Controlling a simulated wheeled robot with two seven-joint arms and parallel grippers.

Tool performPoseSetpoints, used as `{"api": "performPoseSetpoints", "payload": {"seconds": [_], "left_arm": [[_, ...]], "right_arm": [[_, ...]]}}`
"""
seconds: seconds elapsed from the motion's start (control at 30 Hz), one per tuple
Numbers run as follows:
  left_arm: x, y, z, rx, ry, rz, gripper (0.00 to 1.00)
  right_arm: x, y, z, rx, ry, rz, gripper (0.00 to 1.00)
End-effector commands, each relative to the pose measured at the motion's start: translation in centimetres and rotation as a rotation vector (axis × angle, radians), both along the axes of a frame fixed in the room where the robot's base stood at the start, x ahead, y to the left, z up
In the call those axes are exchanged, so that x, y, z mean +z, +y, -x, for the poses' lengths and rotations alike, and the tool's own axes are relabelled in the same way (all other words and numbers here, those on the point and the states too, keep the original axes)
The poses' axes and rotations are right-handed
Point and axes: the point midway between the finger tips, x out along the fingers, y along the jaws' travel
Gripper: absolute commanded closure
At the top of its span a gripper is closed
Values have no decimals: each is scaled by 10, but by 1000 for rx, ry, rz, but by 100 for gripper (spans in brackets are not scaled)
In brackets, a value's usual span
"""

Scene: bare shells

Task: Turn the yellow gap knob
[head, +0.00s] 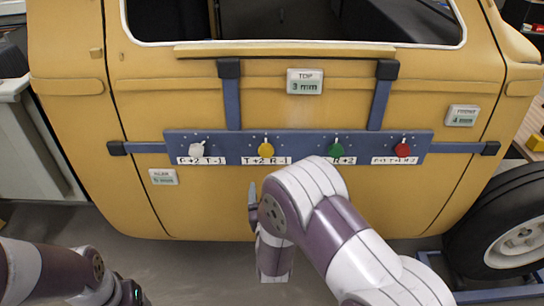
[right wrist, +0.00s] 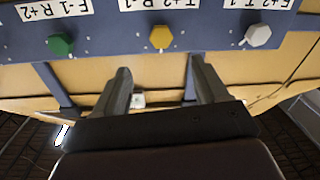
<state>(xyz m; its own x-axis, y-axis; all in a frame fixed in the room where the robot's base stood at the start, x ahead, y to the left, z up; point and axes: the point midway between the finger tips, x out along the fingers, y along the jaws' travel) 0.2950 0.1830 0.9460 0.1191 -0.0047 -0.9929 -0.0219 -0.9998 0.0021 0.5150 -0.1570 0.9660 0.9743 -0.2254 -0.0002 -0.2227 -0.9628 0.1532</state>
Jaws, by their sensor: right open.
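The yellow knob (head: 266,150) sits on the blue panel (head: 300,137) across the yellow car body, second from the left, above a label reading T+2 R-1. My right gripper (head: 253,195) is below it in the head view, mostly hidden behind my own arm. In the right wrist view, the yellow knob (right wrist: 160,37) lies beyond the fingertips, roughly centred between them. The right gripper (right wrist: 161,72) is open and empty, apart from the knob. Only part of my left arm shows at the lower left of the head view; its fingers do not show.
A white knob (head: 197,150) is left of the yellow one; a green knob (head: 336,149) and a red knob (head: 402,150) are right of it. A TOP display (head: 305,82) reads 3 mm. A wheel (head: 510,235) stands at the right.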

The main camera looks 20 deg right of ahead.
Motion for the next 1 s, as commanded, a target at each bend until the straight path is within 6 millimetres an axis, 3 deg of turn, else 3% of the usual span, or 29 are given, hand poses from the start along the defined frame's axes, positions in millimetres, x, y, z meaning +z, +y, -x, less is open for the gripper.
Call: {"api": "performPoseSetpoints", "payload": {"seconds": [0.5,0.63,0.9,1.0], "left_arm": [[12,0,0,0,0,0,27],[13,0,0,0,0,0,27],[13,0,0,0,0,0,27],[13,0,0,0,0,0,27]], "right_arm": [[2,-25,-108,-1,-2,4,27],[2,-27,-119,1,-2,5,27],[1,-28,-120,2,0,4,27],[1,-28,-120,2,0,3,60]]}}
